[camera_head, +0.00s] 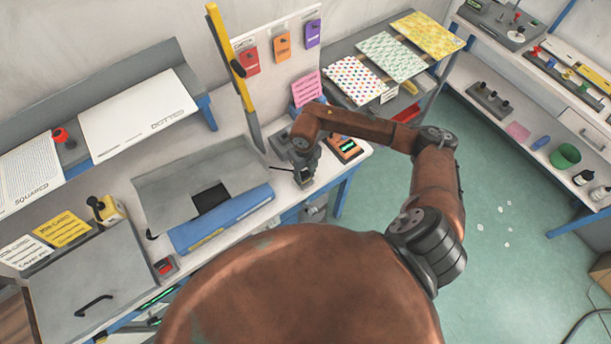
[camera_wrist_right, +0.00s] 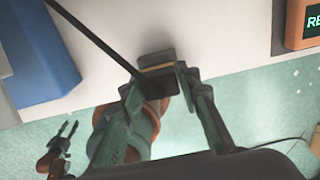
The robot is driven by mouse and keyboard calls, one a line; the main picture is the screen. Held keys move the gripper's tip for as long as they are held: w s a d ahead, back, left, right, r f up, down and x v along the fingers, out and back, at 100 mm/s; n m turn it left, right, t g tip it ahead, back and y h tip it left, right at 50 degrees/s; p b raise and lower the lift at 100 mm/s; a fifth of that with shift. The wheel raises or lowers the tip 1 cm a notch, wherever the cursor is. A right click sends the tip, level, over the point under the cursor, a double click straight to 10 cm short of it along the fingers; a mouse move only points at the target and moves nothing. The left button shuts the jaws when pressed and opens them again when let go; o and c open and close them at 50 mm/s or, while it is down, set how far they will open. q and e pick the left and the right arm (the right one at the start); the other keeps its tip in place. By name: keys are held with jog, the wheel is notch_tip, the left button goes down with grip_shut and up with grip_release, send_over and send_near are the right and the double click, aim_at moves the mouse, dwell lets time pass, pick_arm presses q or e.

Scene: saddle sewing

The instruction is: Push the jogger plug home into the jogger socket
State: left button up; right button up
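My right gripper (camera_head: 304,176) is low over the front right of the white bench. In the right wrist view its two fingers (camera_wrist_right: 158,84) stand either side of a small dark block with a brass-yellow stripe, which I take as the jogger plug (camera_wrist_right: 157,60). The fingers appear closed on it. A black cable (camera_wrist_right: 100,42) runs from it to the upper left. The jogger socket cannot be told apart; the gripper and plug may hide it. My left gripper (camera_wrist_right: 66,134) shows small at the lower left of the wrist view, fingers apart and empty.
A grey sloped machine with a blue front (camera_head: 222,218) stands left of the right gripper. An orange device with a green display (camera_head: 345,147) stands close on its right. The bench edge (camera_head: 350,172) is close by.

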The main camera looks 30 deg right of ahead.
aim_at(305, 172)
grip_shut()
jog(key=shift+r, duration=0.1)
jog(key=shift+r+p, duration=0.8)
jog(key=shift+r, duration=0.6)
jog(key=shift+r+p, duration=1)
jog(key=shift+r, duration=1)
